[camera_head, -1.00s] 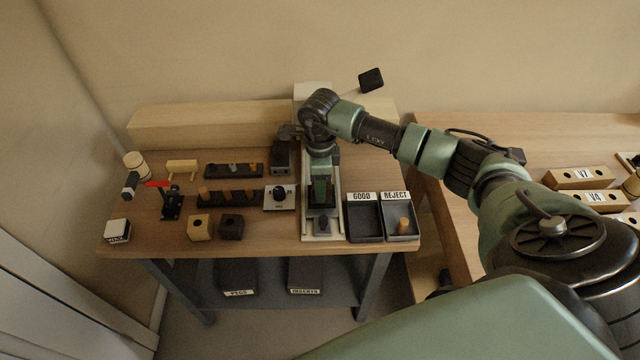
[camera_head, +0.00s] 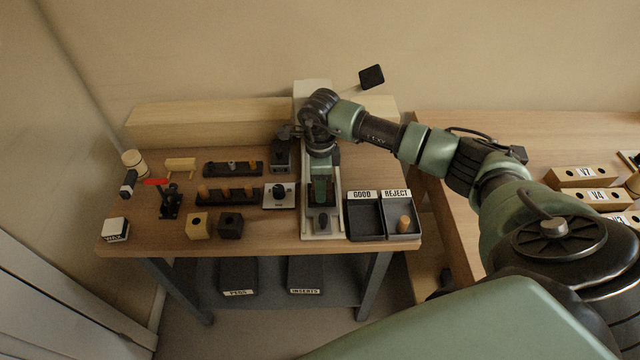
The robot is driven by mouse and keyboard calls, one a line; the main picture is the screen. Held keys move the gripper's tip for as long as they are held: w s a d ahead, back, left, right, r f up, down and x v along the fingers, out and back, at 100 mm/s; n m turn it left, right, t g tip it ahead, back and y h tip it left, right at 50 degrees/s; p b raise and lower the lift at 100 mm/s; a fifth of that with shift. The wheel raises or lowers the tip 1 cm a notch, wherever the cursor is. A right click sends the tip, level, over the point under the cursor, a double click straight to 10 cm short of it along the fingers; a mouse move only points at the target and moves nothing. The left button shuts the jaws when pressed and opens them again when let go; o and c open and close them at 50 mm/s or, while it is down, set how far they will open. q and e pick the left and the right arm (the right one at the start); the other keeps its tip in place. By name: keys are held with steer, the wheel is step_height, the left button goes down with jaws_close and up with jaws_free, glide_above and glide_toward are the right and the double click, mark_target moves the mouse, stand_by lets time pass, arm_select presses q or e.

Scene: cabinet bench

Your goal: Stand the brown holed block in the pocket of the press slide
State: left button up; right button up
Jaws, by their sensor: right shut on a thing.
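My right gripper (camera_head: 322,199) points down over the light rail of the press slide (camera_head: 308,224). Its dark fingers are closed, and what lies between them is too small and dark to make out. A dark grey piece (camera_head: 323,221) sits on the slide just in front of the fingers. The pocket cannot be made out under the hand. Two holed blocks stand near the table's front: a tan one (camera_head: 198,226) and a very dark one (camera_head: 230,226). I cannot tell whether the brown holed block is the dark one or the thing in my grip. My left gripper is out of view.
GOOD (camera_head: 364,228) and REJECT (camera_head: 402,226) trays stand right of the slide, with a tan peg in REJECT. Left are peg racks (camera_head: 227,196), a red-handled clamp (camera_head: 170,203) and a white-topped box (camera_head: 116,230). A dark box (camera_head: 281,155) stands behind.

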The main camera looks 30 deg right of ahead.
steer(key=shift+f+b, duration=0.4)
steer(key=shift+b, duration=0.05)
stand_by(0.3)
steer(key=shift+s+f, duration=0.1)
steer(key=shift+s, duration=0.05)
stand_by(0.4)
steer(key=o, duration=1.4)
steer(key=shift+o, duration=0.2)
steer(key=shift+f, duration=0.15)
steer(key=shift+s+a, duration=0.1)
steer(key=shift+a, duration=0.05)
steer(key=shift+c, duration=0.8)
steer(key=shift+o, duration=0.2)
